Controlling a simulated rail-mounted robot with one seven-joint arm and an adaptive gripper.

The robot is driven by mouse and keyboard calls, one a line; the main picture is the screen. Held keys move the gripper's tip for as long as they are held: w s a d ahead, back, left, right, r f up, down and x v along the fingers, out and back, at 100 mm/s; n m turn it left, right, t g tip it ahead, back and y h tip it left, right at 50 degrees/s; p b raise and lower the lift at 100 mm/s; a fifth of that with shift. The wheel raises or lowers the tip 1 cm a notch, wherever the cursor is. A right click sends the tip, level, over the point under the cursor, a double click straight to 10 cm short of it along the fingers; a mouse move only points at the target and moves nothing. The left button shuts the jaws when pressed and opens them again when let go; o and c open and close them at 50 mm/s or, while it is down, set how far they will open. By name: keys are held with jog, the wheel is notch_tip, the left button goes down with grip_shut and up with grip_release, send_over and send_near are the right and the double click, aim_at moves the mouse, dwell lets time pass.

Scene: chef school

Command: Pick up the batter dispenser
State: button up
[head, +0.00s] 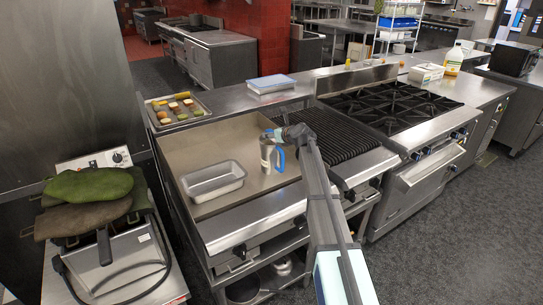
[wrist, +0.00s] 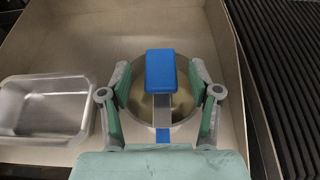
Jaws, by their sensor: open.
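The batter dispenser (head: 266,157) stands upright on the flat griddle in the head view, a metal cup with a blue handle at its right side. In the wrist view I look down on the dispenser (wrist: 183,108), with its round rim and a blue handle top (wrist: 160,72) in the middle. My gripper (head: 277,135) is at the top of the dispenser in the head view. In the wrist view my gripper (wrist: 160,78) is open, with one finger on each side of the blue handle. I cannot tell whether the fingers touch the dispenser.
A metal pan (head: 213,181) sits on the griddle left of the dispenser. The ribbed grill (head: 345,135) and burners lie to the right. A tray of food (head: 178,108) and a lidded container (head: 271,84) are on the back ledge. The griddle behind the dispenser is clear.

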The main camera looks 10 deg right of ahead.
jog(key=shift+w+a+f, duration=0.2)
jog(key=shift+w+f, duration=0.05)
jog(key=shift+w, duration=0.35)
grip_shut()
jog(key=shift+r, duration=0.15)
